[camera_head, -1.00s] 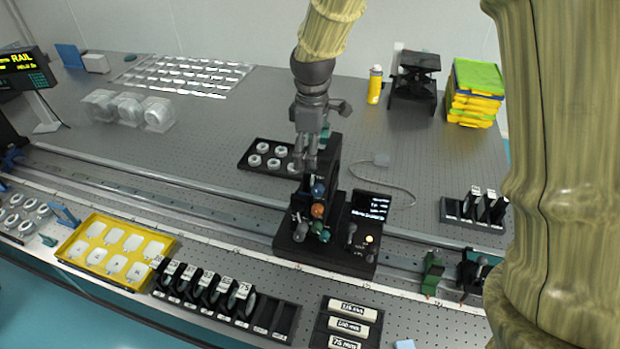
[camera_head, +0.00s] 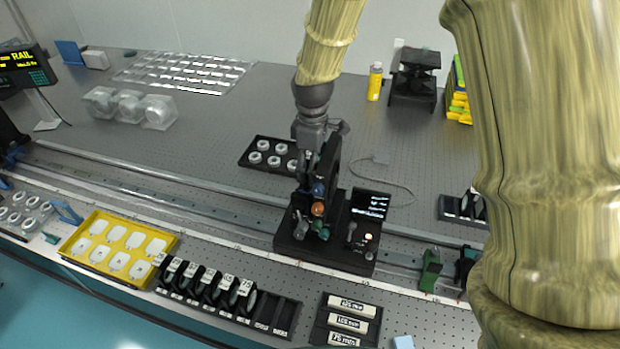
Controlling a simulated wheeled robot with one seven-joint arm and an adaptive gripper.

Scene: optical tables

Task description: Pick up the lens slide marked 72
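A black slotted rack (camera_head: 270,318) at the front edge holds several upright lens slides with white number tags. The rightmost slide (camera_head: 246,296) has a tag that looks like 72 or 75; I cannot read it for certain. The tags on the other slides (camera_head: 190,282) are too small to read surely. My gripper (camera_head: 306,168) points down at the dark upright mount on the rail, up and to the right of the rack and well apart from it. The mount overlaps its fingers, so I cannot see their opening or any held thing.
The rail carriage (camera_head: 325,255) with coloured knobs and a small screen stands right of the rack. A yellow tray (camera_head: 75,243) lies left of the rack and a box of labelled bars (camera_head: 325,326) right. A black tray of rings (camera_head: 262,147) sits behind the rail.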

